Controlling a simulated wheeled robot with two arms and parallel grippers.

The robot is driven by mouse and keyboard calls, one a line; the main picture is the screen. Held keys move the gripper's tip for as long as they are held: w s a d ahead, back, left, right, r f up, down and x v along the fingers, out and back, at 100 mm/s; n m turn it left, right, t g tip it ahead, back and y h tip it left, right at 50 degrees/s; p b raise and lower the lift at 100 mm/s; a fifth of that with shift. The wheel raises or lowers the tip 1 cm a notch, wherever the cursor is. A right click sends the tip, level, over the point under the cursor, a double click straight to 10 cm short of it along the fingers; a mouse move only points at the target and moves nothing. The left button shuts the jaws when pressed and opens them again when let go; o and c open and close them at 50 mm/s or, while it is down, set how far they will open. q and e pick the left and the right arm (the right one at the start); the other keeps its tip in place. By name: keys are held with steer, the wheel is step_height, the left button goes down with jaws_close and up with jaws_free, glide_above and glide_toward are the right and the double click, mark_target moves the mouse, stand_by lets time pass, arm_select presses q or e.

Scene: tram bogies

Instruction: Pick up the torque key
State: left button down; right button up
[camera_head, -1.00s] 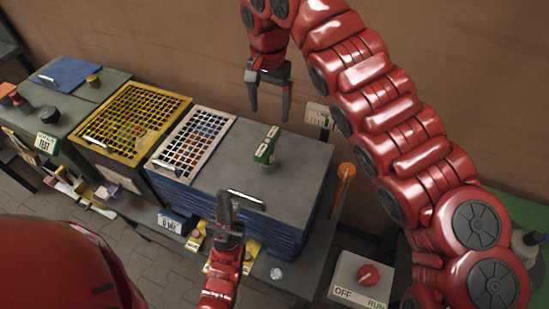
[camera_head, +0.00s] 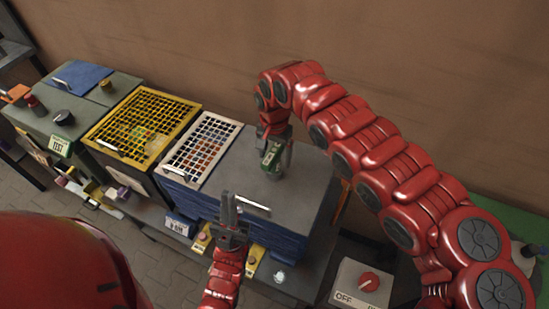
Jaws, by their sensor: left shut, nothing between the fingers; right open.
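A small green block with a pale label (camera_head: 270,157), which looks like the torque key, stands on the grey lid (camera_head: 312,165) of a blue-sided box. My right gripper (camera_head: 277,168) is over it, pointing down. Its fingers are open and reach down at the block, which is partly hidden by them. I cannot tell whether they touch it. My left gripper (camera_head: 229,208) is shut and empty, in front of the box by the lid's light handle (camera_head: 252,205).
A white grid lid (camera_head: 202,148) and a yellow grid lid (camera_head: 140,120) lie to the left. An OFF/RUN switch box (camera_head: 362,285) with a red knob is at the front right. A brown wall (camera_head: 200,50) is behind.

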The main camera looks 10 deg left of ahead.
step_height(320, 180, down, 2)
steer(key=shift+f, duration=0.15)
jaws_close()
stand_by(0.3)
